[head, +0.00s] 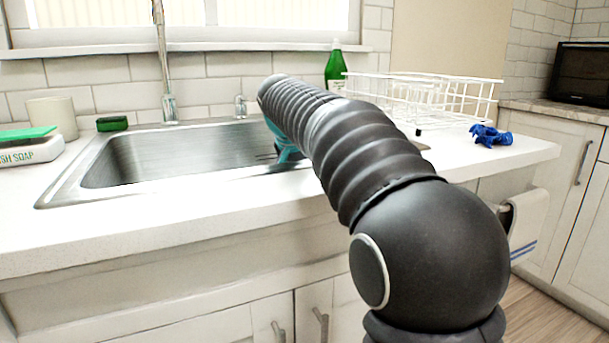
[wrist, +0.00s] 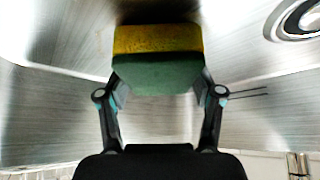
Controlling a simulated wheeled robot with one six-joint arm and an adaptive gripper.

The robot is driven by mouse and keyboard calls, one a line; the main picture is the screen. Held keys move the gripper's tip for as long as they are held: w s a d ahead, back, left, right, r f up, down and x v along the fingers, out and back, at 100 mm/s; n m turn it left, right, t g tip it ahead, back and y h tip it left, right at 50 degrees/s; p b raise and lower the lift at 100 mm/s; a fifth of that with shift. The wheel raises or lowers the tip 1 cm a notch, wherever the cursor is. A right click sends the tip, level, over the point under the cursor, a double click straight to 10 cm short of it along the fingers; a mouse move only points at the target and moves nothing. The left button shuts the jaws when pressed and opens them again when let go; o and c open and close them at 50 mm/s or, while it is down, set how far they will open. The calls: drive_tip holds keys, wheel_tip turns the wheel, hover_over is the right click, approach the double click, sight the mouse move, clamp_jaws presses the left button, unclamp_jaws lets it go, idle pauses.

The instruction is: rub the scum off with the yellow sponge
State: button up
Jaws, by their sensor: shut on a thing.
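The sponge (wrist: 158,40) has a yellow layer and a dark green layer. In the wrist view it sits between the fingers of my gripper (wrist: 160,78), which is shut on it. My gripper is down inside the steel sink (head: 62,188); in the head view only a bit of its teal part (head: 285,146) shows behind my arm, and the sponge is hidden. A dark patch (wrist: 155,10) lies on the steel just beyond the sponge; I cannot tell whether it is scum or shadow. I cannot tell whether the sponge touches the steel.
The drain (wrist: 300,18) is at the wrist view's upper right. Around the sink stand a faucet (head: 162,65), a green sponge (head: 112,124), a cup (head: 52,114), a dish soap box (head: 28,154), a green bottle (head: 335,70), a wire rack (head: 430,95) and a blue object (head: 490,135).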

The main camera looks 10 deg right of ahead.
drive_tip(key=shift+f+b, duration=0.35)
drive_tip(key=shift+f, duration=0.15)
idle(0.3)
drive_tip(key=shift+w, duration=0.1)
